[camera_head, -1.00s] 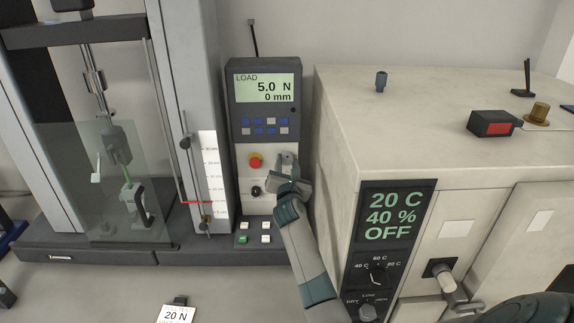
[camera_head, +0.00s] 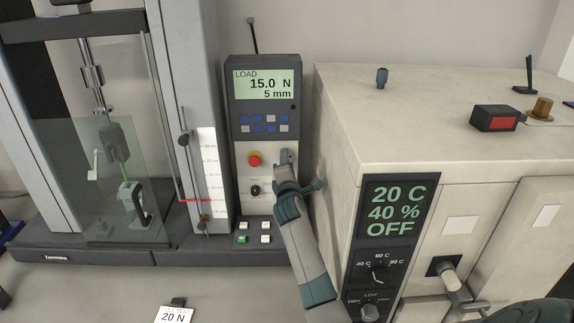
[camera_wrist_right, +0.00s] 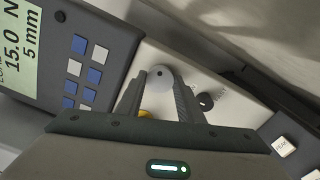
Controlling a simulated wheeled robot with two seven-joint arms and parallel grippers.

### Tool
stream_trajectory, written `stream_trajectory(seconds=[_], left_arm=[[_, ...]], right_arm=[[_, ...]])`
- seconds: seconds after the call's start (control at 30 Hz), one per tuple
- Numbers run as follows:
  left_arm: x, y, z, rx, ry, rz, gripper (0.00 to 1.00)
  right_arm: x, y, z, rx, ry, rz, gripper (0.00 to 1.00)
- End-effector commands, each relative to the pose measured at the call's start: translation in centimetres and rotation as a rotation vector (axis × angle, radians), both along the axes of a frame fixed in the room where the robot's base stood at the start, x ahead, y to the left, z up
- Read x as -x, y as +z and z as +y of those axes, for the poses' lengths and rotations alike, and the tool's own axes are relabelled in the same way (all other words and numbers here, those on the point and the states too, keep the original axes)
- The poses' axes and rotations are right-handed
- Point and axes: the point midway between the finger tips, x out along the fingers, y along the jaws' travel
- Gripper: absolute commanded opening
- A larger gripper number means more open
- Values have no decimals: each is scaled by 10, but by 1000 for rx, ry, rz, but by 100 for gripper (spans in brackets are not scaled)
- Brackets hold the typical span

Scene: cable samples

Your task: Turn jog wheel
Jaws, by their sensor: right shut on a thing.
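The jog wheel (camera_wrist_right: 159,76) is a pale grey disc with a small dark dot, on the light panel of the control box. In the wrist view my right gripper (camera_wrist_right: 157,88) is shut on it, one finger on each side. In the head view my right gripper (camera_head: 286,172) covers most of the wheel, and only a grey bit shows above it. The display (camera_head: 265,86) reads LOAD 15.0 N and 5 mm. A card (camera_head: 175,315) on the table reads 20 N. My left gripper is not in view.
A red stop button (camera_head: 254,160) and a black knob (camera_head: 254,190) sit left of my gripper. The beige chamber (camera_head: 335,135) stands close on the right. A clear shield (camera_head: 100,215) fronts the test frame's green cable (camera_head: 124,185).

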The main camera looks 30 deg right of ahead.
Motion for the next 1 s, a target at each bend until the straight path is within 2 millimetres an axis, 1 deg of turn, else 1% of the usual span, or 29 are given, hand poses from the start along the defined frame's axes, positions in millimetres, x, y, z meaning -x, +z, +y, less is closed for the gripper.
stream_trajectory(seconds=[0.1,0.3,0.8,0.83,0.87,0.9,1.0], left_arm=[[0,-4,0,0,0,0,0],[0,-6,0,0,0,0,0],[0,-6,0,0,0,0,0],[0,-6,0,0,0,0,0],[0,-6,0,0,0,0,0],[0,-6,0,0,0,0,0],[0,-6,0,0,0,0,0]], right_arm=[[0,-2,0,-62,0,-35,12],[0,-2,0,-126,-1,-74,12],[0,-2,0,-146,-1,-85,12],[0,-2,0,-145,-1,-85,39],[0,-2,0,-145,-1,-85,46],[0,-2,0,-145,-1,-85,53],[0,-1,0,-145,-1,-85,53]])
